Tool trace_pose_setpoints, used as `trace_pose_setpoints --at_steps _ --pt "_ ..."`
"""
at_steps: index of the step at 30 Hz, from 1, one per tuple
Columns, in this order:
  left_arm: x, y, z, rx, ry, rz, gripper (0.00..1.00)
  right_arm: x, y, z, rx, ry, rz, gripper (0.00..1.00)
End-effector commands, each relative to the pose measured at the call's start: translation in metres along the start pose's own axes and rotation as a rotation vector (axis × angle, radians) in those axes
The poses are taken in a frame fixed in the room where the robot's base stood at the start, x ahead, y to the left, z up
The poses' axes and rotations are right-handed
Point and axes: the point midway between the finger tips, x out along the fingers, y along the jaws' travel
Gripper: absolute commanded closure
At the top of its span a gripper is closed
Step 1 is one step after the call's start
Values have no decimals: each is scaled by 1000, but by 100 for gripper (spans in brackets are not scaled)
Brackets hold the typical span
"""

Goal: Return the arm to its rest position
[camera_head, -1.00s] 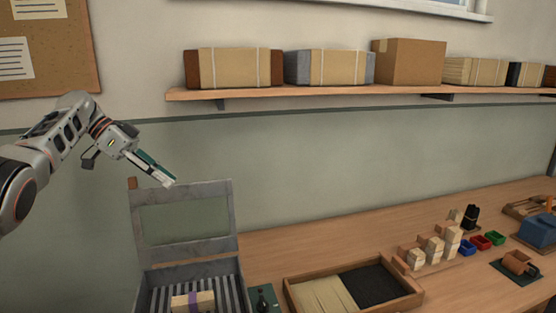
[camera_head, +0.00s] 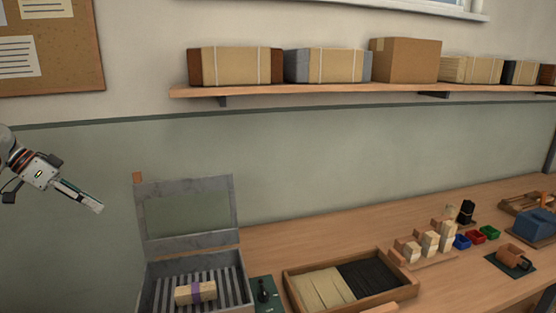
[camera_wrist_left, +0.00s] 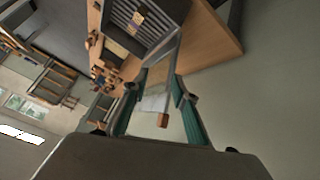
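My left gripper (camera_head: 98,207) is at the left edge of the head view, in the air in front of the green wall. It is left of the grey metal box and clear of it. In the left wrist view its two teal fingers (camera_wrist_left: 156,86) stand apart with nothing held between them. The open lid of the box (camera_wrist_left: 155,102) with its orange tab shows beyond the fingers. The box (camera_head: 238,260) has a ribbed floor, with a pale bundle with a purple band (camera_head: 195,292) lying in it. My right gripper is not in view.
A wooden tray (camera_head: 286,283) with pale and black bristle sections lies on the bench (camera_head: 290,232). A wall shelf (camera_head: 330,88) holds boxes. The air around the left gripper is free.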

Motion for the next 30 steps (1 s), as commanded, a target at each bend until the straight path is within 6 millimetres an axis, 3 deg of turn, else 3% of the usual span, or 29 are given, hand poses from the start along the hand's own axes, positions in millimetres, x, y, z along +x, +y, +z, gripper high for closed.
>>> trace_pose_setpoints --at_steps 8,16,23,30 --pt "89 -43 83 -143 -154 -117 72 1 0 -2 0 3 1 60" --pt "185 -74 199 -234 -305 -315 72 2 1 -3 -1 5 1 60" --pt "247 -74 293 -225 -377 -484 72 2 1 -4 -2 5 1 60" --pt "293 -47 375 -145 -387 -632 72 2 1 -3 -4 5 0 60"
